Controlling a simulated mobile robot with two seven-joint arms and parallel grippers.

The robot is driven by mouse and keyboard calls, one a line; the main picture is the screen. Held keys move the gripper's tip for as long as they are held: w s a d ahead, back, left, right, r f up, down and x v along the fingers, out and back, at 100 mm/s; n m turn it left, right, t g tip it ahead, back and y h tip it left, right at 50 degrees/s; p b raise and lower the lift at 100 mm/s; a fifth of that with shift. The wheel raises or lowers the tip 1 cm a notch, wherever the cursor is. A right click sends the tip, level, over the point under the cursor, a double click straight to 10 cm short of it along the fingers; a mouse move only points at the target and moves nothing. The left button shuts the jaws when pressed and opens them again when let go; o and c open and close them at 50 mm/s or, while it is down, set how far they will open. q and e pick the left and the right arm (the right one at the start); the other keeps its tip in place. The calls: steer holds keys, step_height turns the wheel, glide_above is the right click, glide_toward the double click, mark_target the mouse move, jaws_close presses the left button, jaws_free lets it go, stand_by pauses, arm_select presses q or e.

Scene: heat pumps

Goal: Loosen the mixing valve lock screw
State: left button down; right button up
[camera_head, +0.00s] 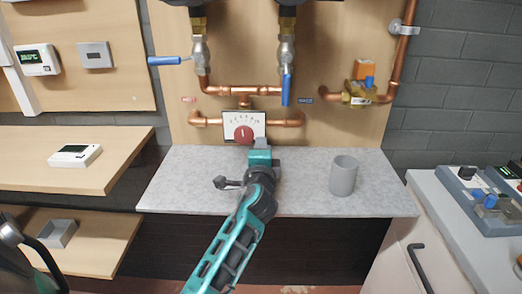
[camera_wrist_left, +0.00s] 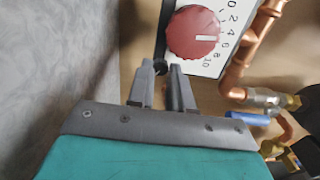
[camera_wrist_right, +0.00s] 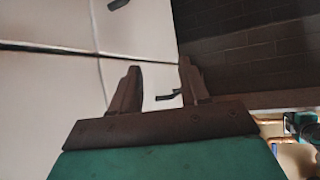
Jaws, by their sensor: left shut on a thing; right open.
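The mixing valve (camera_head: 230,123) sits on the copper pipes of the wooden wall panel, low in the middle. It has a white scale plate (camera_wrist_left: 236,20) and a red knob (camera_head: 244,134), which also shows large in the left wrist view (camera_wrist_left: 193,33). My left gripper (camera_head: 261,145) is right below the plate. In the left wrist view its fingertips (camera_wrist_left: 163,70) close around the end of a thin black part (camera_wrist_left: 161,48) beside the knob, seemingly the lock screw; its tip is partly hidden. My right gripper (camera_wrist_right: 160,72) is open and empty, away from the valve.
A grey cup (camera_head: 343,176) stands on the grey counter (camera_head: 300,198), right of my left arm. Two blue-handled valves (camera_head: 286,88) hang above the mixing valve. A white cabinet (camera_wrist_right: 45,80) with black handles is in front of my right gripper. A white thermostat (camera_head: 75,155) lies on the left shelf.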

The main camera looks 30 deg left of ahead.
arm_select(q)
steer(key=c, duration=1)
jaws_free()
steer(key=shift+c, duration=0.2)
